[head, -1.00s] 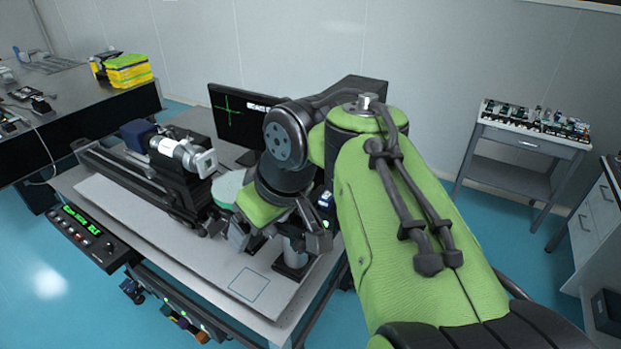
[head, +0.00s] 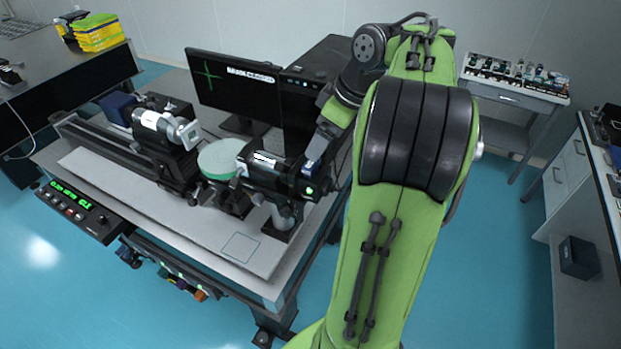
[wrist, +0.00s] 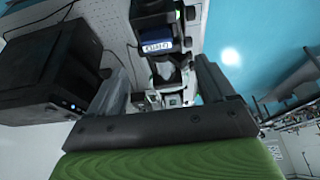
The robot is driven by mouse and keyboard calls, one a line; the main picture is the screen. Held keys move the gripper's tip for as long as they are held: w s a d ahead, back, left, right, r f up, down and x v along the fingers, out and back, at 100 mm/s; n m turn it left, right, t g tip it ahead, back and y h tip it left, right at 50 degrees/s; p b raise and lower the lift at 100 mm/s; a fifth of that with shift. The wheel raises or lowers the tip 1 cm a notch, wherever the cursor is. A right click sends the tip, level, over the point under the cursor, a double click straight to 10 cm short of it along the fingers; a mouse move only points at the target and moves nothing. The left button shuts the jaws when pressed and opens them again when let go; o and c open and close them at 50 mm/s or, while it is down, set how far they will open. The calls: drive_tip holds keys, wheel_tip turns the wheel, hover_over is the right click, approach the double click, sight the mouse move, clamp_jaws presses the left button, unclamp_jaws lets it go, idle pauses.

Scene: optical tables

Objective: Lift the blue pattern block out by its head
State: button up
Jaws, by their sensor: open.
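The blue pattern block (wrist: 158,46) shows in the wrist view, seated in a dark holder and carrying a small white label. In the head view a small blue patch of it (head: 313,163) shows at the right end of the black optical unit (head: 270,172). My gripper (wrist: 165,82) is open, its two grey fingers spread to either side in the wrist view. The block appears beyond the fingers, between their lines, and nothing is held. A pale metallic part (wrist: 165,98) also shows between the fingers. In the head view my fingertips are hard to make out.
A round pale-green disc (head: 218,158) and another optical unit (head: 165,130) stand left. The bench front (head: 175,212) is clear.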

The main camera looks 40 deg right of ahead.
sight(312, 173)
drive_tip(key=x, duration=0.3)
drive_tip(key=shift+s+d+f+b, duration=0.15)
drive_tip(key=shift+d+f+b, duration=0.05)
drive_tip(key=shift+b, duration=0.15)
drive_tip(key=b+x, duration=0.1)
drive_tip(key=x, duration=0.4)
drive_tip(key=shift+d+b, duration=0.15)
drive_tip(key=shift+b, duration=0.2)
drive_tip(key=shift+r, duration=0.1)
drive_tip(key=shift+c, duration=0.6)
drive_tip(key=shift+r, duration=0.1)
drive_tip(key=c, duration=1)
